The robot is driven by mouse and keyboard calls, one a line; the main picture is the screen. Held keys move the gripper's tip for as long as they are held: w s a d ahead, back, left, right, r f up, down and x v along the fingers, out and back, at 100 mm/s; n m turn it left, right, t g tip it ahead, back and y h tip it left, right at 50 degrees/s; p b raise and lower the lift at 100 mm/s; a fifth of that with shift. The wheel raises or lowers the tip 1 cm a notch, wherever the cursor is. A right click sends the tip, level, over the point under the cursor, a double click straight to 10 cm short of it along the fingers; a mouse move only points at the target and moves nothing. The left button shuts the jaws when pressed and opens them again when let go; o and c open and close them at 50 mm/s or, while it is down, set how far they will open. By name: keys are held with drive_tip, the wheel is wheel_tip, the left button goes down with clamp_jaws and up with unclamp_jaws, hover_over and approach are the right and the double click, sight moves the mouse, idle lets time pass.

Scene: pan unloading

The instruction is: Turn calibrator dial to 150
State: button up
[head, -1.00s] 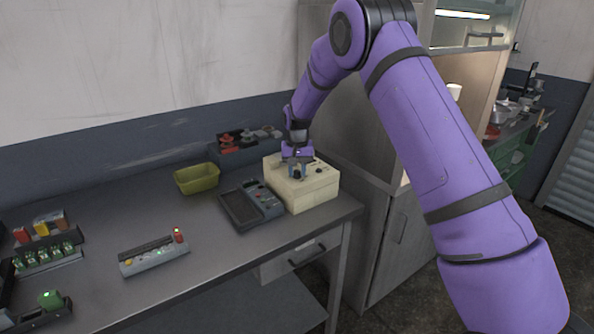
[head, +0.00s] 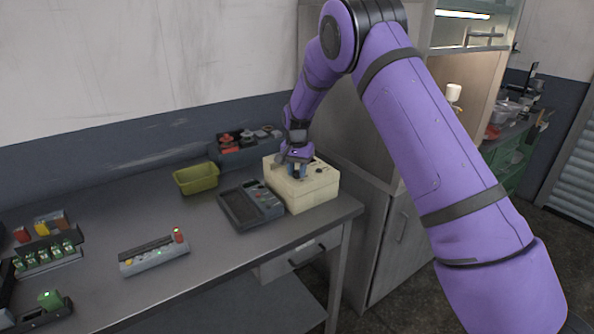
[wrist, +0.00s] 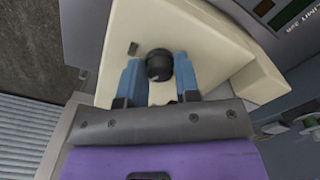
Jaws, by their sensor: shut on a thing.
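The calibrator is a cream box (head: 315,190) at the right end of the workbench. Its black round dial (wrist: 159,65) shows in the wrist view, on the box's top face. My gripper (head: 297,170) points down over the box. In the wrist view my gripper (wrist: 160,75) has its two blue fingers on either side of the dial, shut on it. I cannot read any scale or number around the dial. In the head view the dial is mostly hidden by the gripper.
A yellow-green bin (head: 196,179) and a dark tray with red parts (head: 246,146) stand behind. A grey strip with a red button (head: 155,253) is further left. A tall cabinet (head: 350,130) stands behind the box.

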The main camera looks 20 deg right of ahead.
sight(297, 171)
drive_tip(key=o, duration=0.9)
wheel_tip(297, 171, up, 11)
drive_tip(key=shift+f, duration=0.1)
